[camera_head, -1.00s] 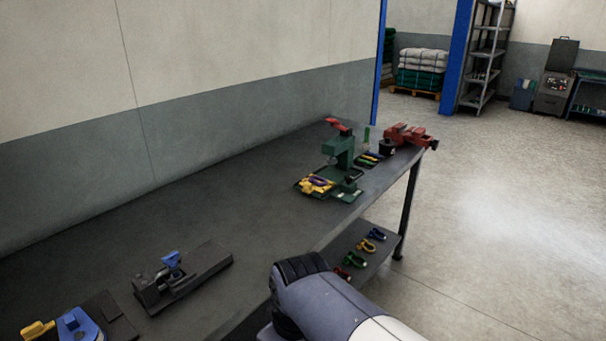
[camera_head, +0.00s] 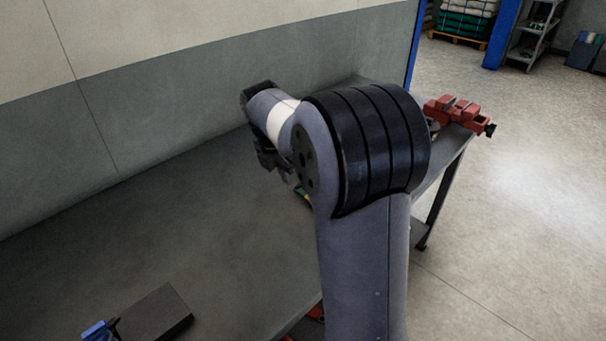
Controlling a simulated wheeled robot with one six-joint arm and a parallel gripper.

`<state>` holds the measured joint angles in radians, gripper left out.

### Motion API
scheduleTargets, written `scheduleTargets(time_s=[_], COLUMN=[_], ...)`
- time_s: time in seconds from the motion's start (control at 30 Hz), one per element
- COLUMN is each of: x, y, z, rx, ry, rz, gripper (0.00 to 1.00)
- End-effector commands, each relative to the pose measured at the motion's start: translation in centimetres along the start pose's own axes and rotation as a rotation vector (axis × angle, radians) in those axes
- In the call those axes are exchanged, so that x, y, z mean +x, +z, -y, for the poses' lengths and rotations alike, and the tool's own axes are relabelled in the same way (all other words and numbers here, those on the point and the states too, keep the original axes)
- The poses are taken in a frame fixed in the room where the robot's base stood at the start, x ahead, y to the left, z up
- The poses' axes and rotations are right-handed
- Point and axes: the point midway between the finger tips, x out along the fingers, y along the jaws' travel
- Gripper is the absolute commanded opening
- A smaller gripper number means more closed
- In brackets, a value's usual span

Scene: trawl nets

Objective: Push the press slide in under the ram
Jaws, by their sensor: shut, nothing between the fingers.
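My arm stands across the middle of the view and hides nearly all of the green press, including its ram. How far the slide is in cannot be seen. My gripper (camera_head: 286,174) hangs from the wrist over the bench, just up and left of that bit. It is small and dark, with its fingers shut and empty. I cannot tell whether it touches anything.
The dark bench top (camera_head: 190,230) is clear left of my arm. A dark block fixture (camera_head: 155,312) with a blue part lies at the lower left. A red vise (camera_head: 460,110) sits at the bench's far right end. The wall runs along the back.

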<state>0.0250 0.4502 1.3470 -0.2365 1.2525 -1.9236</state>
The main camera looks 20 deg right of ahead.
Motion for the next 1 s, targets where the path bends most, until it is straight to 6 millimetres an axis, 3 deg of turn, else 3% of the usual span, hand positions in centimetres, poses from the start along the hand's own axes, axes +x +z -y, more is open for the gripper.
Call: scheduleTargets(time_s=[0.17,0.53,0.7,1.0], x=[2.4,10.1,10.3,10.7], y=[0.0,0.0,2.7,3.9], z=[0.1,0.2,0.1,0.1], rx=[0.0,0.002,0.005,0.002], ry=[-0.006,-0.004,0.0,0.0], rz=[-0.002,-0.003,0.0,0.0], gripper=[0.0,0.0,0.0,0.0])
